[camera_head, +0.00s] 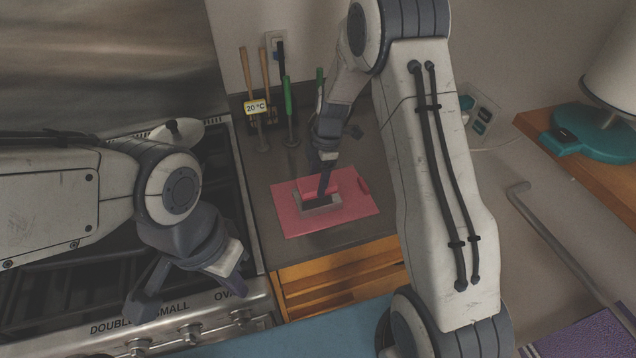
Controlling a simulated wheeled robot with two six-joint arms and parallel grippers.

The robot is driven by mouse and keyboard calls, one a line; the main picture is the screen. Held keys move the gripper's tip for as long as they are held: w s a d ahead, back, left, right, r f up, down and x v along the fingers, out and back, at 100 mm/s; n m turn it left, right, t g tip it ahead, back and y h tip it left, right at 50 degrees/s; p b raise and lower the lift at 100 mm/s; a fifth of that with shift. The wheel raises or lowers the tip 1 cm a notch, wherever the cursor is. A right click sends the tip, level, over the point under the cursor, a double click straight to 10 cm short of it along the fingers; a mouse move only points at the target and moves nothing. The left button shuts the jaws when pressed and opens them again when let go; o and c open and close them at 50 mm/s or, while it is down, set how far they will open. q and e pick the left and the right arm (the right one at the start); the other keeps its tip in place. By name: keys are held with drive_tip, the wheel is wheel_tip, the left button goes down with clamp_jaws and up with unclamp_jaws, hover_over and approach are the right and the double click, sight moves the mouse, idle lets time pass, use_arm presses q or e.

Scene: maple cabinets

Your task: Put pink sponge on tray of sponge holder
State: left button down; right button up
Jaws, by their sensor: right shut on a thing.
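A pink sponge (312,189) shows at the tip of my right gripper (324,186), which is shut on it and partly hides it. The sponge is over or against a small grey sponge holder (321,209) with a dark tray. I cannot tell whether the sponge touches the tray. The holder stands on a flat pink board (292,222) on the dark counter. My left gripper (192,288) is open and empty, low over the front of the stove.
Upright utensils with green (288,97) and wooden handles stand behind the board, near a "20 °C" display (256,107). The stove (70,268) is at left. A wooden-topped surface with a teal-based lamp (600,134) is at right. My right arm hides the counter's right side.

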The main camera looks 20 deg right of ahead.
wheel_tip(320, 180, down, 2)
drive_tip(key=shift+s+f+p, duration=0.1)
drive_tip(key=shift+f+p, duration=0.05)
drive_tip(key=shift+p, duration=0.25)
drive_tip(key=shift+f, duration=0.25)
drive_tip(key=shift+f, duration=0.1)
drive_tip(key=shift+f, duration=0.15)
drive_tip(key=o, duration=1.3)
